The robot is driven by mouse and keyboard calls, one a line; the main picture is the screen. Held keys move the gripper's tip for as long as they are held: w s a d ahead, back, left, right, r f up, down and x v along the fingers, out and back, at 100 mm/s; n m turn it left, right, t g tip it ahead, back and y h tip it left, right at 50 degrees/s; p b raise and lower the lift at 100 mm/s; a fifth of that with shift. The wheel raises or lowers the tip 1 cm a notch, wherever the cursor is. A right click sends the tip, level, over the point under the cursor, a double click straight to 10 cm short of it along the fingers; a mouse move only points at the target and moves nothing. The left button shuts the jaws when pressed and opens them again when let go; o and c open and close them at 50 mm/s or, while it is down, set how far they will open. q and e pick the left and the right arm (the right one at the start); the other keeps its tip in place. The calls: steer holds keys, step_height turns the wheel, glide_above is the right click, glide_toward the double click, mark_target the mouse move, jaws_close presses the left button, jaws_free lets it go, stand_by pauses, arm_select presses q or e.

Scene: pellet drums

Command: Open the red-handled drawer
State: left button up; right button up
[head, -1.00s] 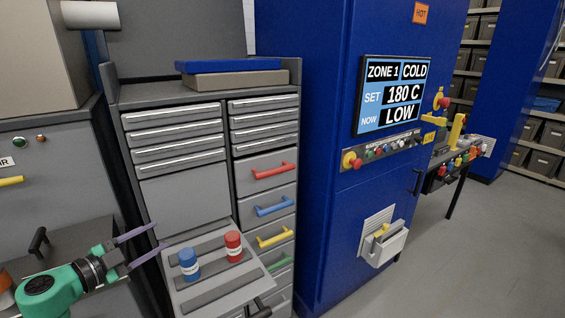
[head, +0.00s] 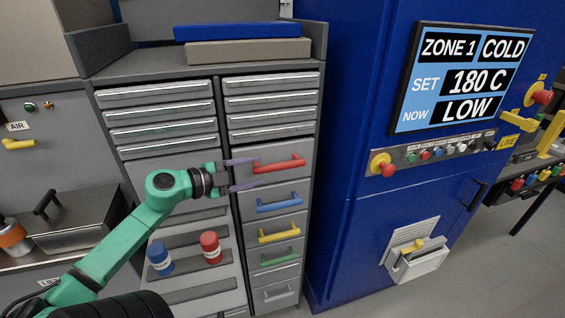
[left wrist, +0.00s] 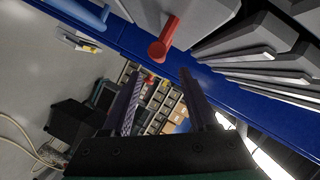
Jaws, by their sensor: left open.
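The red-handled drawer (head: 298,176) appears shut in the right column of the grey cabinet, below the slim drawers. Its red handle (head: 282,164) runs sideways across the front. My left gripper (head: 248,174) is open and empty, in front of the drawer's left part. Its two purple fingers point right, one above the other, with the tips near the handle's left end; I cannot tell whether they touch. In the left wrist view the red handle (left wrist: 163,42) lies beyond and between the open fingers (left wrist: 161,80). My right gripper is not in view.
Drawers with blue (head: 279,203), yellow (head: 280,233) and green (head: 279,256) handles sit below. A blue drum (head: 160,259) and a red drum (head: 211,248) stand on a ribbed shelf (head: 195,290) at lower left. A blue oven cabinet (head: 355,225) stands close on the right.

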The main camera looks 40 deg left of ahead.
mark_target(274, 168)
arm_select(q)
steer(key=x, duration=0.9)
steer(key=shift+w, duration=0.2)
steer(key=shift+w+d+f, duration=0.1)
steer(key=shift+w, duration=0.1)
steer(key=shift+s, duration=0.2)
steer(key=shift+w, duration=0.1)
jaws_close()
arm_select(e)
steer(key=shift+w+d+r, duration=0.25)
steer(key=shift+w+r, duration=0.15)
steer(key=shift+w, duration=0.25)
